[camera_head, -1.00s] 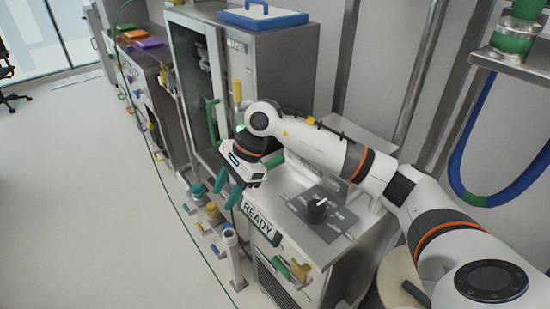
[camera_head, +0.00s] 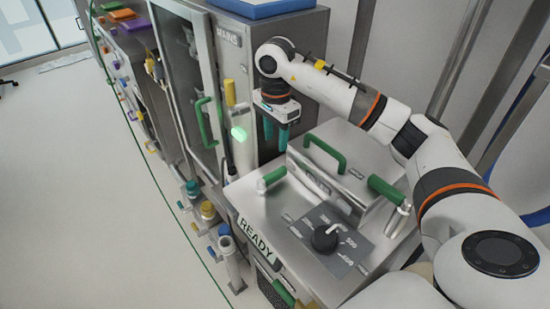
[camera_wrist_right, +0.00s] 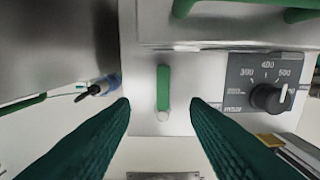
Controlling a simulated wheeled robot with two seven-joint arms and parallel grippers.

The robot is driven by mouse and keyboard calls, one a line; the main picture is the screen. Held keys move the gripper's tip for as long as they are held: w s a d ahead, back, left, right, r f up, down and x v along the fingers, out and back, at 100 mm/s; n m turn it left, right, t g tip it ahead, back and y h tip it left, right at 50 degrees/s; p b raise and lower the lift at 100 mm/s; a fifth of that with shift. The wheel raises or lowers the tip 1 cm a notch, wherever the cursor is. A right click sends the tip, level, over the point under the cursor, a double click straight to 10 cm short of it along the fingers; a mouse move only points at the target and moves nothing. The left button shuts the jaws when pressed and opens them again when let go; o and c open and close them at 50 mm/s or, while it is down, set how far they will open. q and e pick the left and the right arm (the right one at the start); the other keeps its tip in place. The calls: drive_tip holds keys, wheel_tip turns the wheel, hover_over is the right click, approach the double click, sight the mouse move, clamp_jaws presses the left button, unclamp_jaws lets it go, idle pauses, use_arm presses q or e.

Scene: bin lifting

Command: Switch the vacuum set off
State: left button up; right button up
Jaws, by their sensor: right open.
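The vacuum set looks to be the metal cabinet (camera_head: 285,262) with a READY sign (camera_head: 256,236) on its front edge. Its top carries a black dial (camera_head: 325,238) on a grey scale plate and a short green lever (camera_head: 271,178). My right gripper (camera_head: 276,137) is open, its teal fingers pointing down behind and above this lever. In the right wrist view the lever (camera_wrist_right: 163,88) shows between the open fingers (camera_wrist_right: 160,104), apart from both. The dial (camera_wrist_right: 269,97) is to the right there, with marks 300, 400 and 500. My left gripper is out of view.
A raised metal box with a green handle (camera_head: 325,152) stands behind the dial. A second green lever (camera_head: 386,190) is at its right. A tall cabinet marked MAINS (camera_head: 229,38) has a yellow handle (camera_head: 230,92) and a glowing green light (camera_head: 238,134). The floor at left is clear.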

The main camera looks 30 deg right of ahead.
drive_tip(key=p, duration=0.1)
hover_over(276, 172)
drive_tip(key=f, duration=0.5)
drive_tip(key=shift+s+a+f, duration=0.15)
drive_tip(key=shift+s+f, duration=0.1)
drive_tip(key=f, duration=0.2)
drive_tip(key=f+p, duration=0.1)
drive_tip(key=f, duration=0.1)
drive_tip(key=shift+w+f, duration=0.2)
drive_tip(key=shift+f, duration=0.75)
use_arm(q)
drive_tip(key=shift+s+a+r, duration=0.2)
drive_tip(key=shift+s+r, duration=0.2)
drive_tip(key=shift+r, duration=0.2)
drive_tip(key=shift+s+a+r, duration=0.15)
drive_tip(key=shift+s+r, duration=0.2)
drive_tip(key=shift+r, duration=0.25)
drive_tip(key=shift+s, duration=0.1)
use_arm(e)
drive_tip(key=shift+c, duration=0.3)
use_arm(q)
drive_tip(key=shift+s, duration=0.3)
use_arm(e)
clamp_jaws()
